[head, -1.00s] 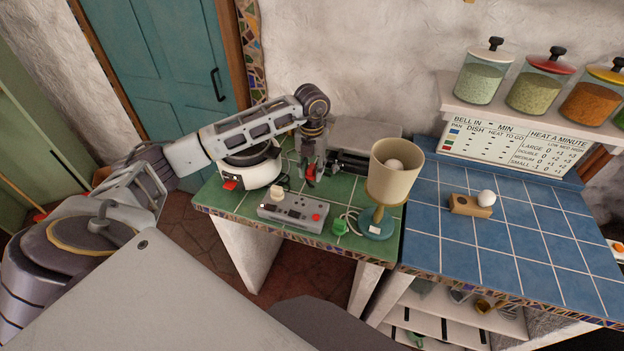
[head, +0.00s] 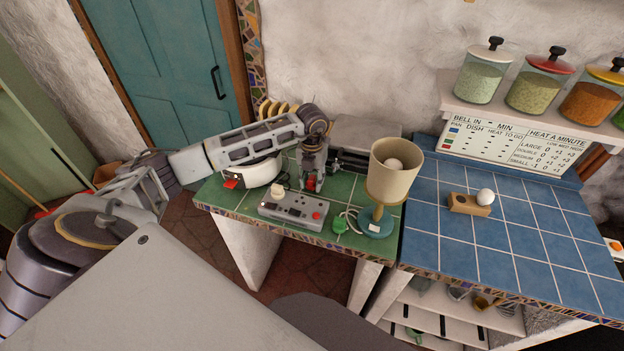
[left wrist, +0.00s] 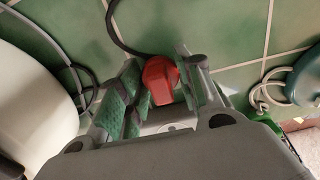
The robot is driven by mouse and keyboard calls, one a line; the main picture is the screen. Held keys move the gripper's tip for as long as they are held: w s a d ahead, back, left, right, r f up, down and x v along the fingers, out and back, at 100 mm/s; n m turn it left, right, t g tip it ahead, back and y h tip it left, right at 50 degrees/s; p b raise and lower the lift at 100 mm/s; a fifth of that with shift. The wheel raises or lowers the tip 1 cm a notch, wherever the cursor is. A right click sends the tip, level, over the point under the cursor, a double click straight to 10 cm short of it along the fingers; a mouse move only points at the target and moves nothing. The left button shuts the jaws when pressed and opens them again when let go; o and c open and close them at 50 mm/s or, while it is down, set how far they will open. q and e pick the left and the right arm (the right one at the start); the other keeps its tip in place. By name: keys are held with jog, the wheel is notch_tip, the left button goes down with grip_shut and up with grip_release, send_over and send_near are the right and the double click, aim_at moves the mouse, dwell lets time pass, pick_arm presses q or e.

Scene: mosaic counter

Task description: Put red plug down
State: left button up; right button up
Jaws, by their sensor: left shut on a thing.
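The red plug (left wrist: 160,80) is between the fingers of my left gripper (left wrist: 158,84) in the left wrist view, with a dark cord running up from it. In the head view my left gripper (head: 312,182) points down over the green-tiled counter (head: 345,188), behind the grey power strip (head: 292,210). It is shut on the red plug, of which a small red patch (head: 310,183) shows. The plug is close to the tiles; I cannot tell whether it touches them. My right gripper is not in view.
A lamp (head: 392,170) with a beige shade stands to the right, its green plug (head: 340,225) lying near the strip. A white round appliance (head: 251,172) is at the left. A grey appliance (head: 365,135) is behind. The blue counter (head: 480,240) holds an egg in a wooden holder (head: 465,205).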

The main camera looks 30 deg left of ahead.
aim_at(312, 177)
pick_arm(q)
jog(key=shift+f, duration=0.2)
jog(key=o, duration=1)
jog(key=shift+o, duration=0.2)
jog(key=shift+r, duration=0.15)
notch_tip(312, 177, up, 12)
jog(key=b, duration=0.1)
jog(key=shift+b, duration=0.4)
dwell(0.6)
